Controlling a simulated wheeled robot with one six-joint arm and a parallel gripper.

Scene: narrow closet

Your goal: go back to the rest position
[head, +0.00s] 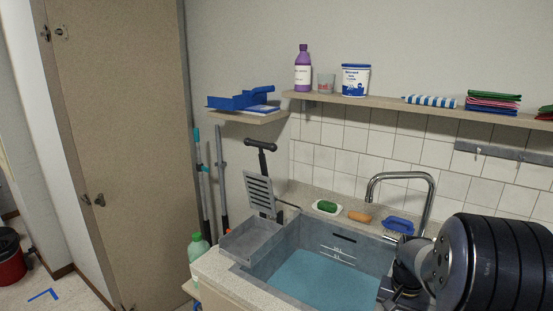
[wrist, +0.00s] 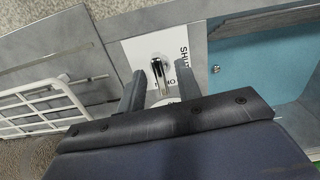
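My gripper (wrist: 160,71) shows in the wrist view with its two dark fingers apart. A small metal lever (wrist: 157,68) on a white plate (wrist: 132,50) appears between the fingertips. The fingers do not look closed on it; whether they touch it I cannot tell. The plate bears lettering, with "SHU" readable and the rest partly hidden by the fingers. In the head view my arm is at the lower right, over the right side of the grey sink (head: 262,268), and it hides most of the gripper.
The sink holds blue water (head: 310,280), under a curved tap (head: 400,175). A shelf (head: 420,108) with a purple bottle (head: 303,72) and a white tub (head: 355,80) runs along the wall. A tall door panel (head: 125,150) stands left. A white rack (wrist: 40,108) lies left in the wrist view.

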